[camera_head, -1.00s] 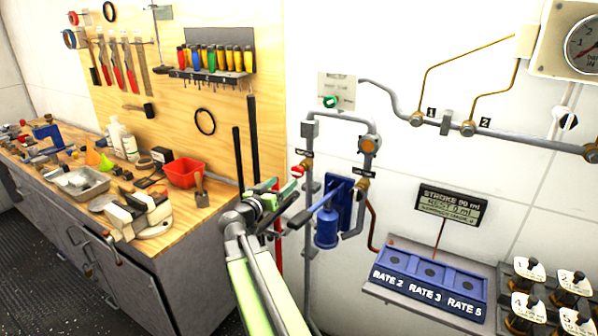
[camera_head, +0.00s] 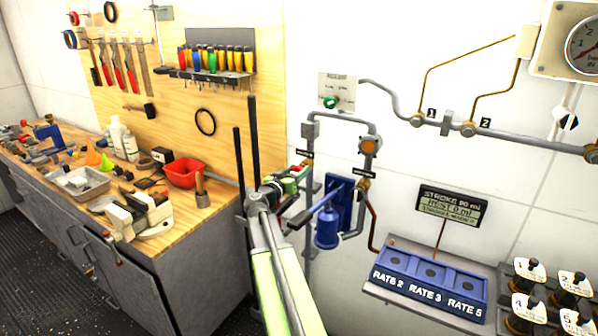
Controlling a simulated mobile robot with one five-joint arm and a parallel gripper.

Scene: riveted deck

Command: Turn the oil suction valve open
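A small valve with a red part (camera_head: 297,168) sits on the left vertical pipe, under a small black label (camera_head: 304,154) too small to read. A second valve (camera_head: 362,184) with its own label sits on the right pipe, beside the blue hand pump (camera_head: 327,228). I cannot tell from the labels which one is the oil suction valve. My gripper (camera_head: 292,183) is at the left valve and overlaps it in the picture. Its fingers are small and partly hidden by my arm, so I cannot tell whether they touch the valve or are closed.
The pump's blue lever (camera_head: 312,212) reaches left, close to my gripper. A shelf with a blue rate block (camera_head: 430,272) and several bottles are at the right.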

